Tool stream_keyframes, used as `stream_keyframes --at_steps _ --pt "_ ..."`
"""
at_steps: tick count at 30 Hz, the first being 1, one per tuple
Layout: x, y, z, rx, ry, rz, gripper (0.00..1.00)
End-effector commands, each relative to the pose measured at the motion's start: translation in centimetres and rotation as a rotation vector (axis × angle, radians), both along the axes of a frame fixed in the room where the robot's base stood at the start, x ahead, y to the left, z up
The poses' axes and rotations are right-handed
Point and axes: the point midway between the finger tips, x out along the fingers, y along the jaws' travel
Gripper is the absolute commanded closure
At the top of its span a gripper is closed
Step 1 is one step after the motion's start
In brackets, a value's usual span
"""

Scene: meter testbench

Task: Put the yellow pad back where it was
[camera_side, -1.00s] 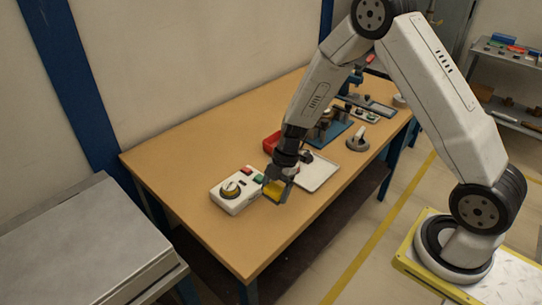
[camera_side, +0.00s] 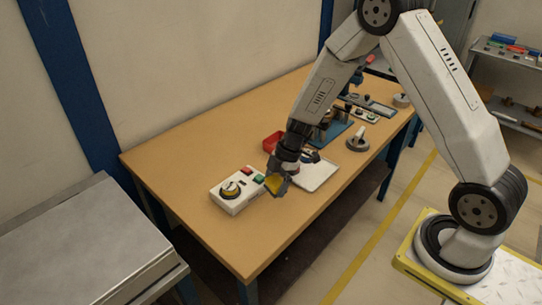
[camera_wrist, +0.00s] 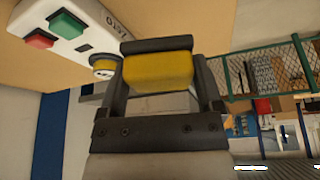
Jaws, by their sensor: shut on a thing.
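The yellow pad (camera_wrist: 158,70) is held between the fingers of my gripper (camera_wrist: 158,65). It also shows as a small yellow patch in the side view (camera_side: 273,184). My gripper (camera_side: 276,184) is shut on it, just right of the white meter box (camera_side: 236,190) and apparently a little above the table. The box carries a round black-and-yellow dial, a red button and a green button; in the wrist view the box (camera_wrist: 85,35) is at upper left. The pad's far side is hidden by the fingers.
A white tray (camera_side: 318,176) lies right of my gripper, with a red bin (camera_side: 271,142) behind it. A blue fixture (camera_side: 338,130) and a grey round part (camera_side: 357,142) stand farther back. The wooden table (camera_side: 185,150) is clear at the left and front.

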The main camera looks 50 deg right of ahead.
Motion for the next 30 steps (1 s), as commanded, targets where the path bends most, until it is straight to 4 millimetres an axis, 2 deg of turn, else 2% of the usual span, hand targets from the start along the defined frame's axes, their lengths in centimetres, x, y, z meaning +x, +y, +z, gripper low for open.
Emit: stream_keyframes --at_steps 6,12,21,30 --pt "1.8 -2.0 0.8 0.000 -0.002 -0.345 0.71" --pt "3.3 -3.5 1.7 0.001 -0.003 -0.619 0.71" --pt "4.8 -4.8 2.7 0.001 -0.004 -0.887 0.71" --pt "5.8 -5.7 3.5 0.000 -0.004 -1.061 0.71"
